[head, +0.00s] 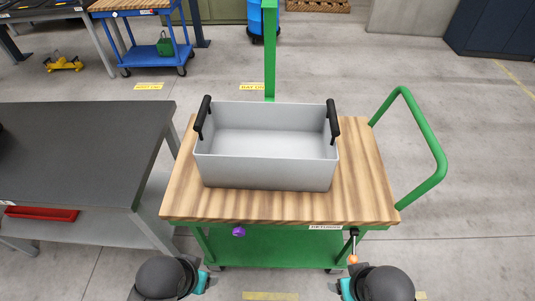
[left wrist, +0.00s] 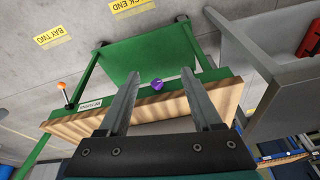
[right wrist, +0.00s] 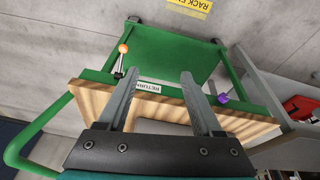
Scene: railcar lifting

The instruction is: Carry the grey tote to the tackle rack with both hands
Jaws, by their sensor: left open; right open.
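The grey tote (head: 264,172) is an open, empty-looking box with a black handle at its left end (head: 203,117) and another at its right end (head: 332,121). It sits upright on the wooden top (head: 365,190) of a green cart. My left gripper (left wrist: 158,80) is open and empty, apart from the tote, at the cart's front edge. My right gripper (right wrist: 158,78) is open and empty, also at the front edge and apart from the tote. In the head view, my arms show low at the bottom, and the fingers are hardly visible. I cannot identify the tackle rack.
A dark-topped workbench (head: 75,145) stands close on the cart's left, with a red tray (head: 40,213) below. The cart has a green push handle (head: 435,150) on its right, plus a purple knob (head: 238,231) and an orange-tipped lever (head: 352,258) in front. Floor beyond is mostly clear.

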